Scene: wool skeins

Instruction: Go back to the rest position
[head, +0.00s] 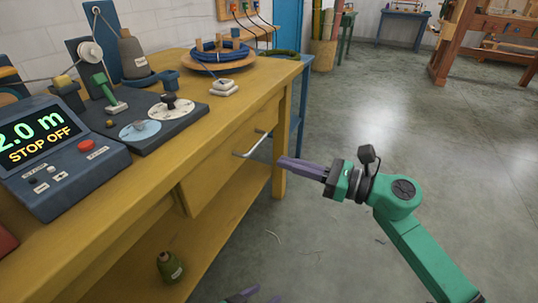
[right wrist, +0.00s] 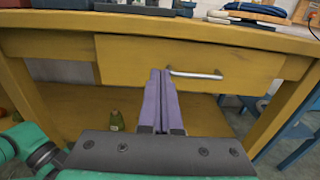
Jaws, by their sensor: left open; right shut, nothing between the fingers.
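My right gripper (head: 285,163) is in the middle of the head view, off the front of the yellow workbench (head: 150,195). Its purple fingers are together with nothing between them. In the right wrist view the shut fingers (right wrist: 160,80) point at the drawer front (right wrist: 130,62), just left of its metal handle (right wrist: 195,74). I see no contact with the handle.
The bench carries a blue meter box (head: 75,165) reading "2.0 m STOP OFF", a dark winding device and a coil of blue cord (head: 220,52). A green bottle (head: 170,267) stands on the lower shelf. The grey floor (head: 400,120) at the right is largely clear.

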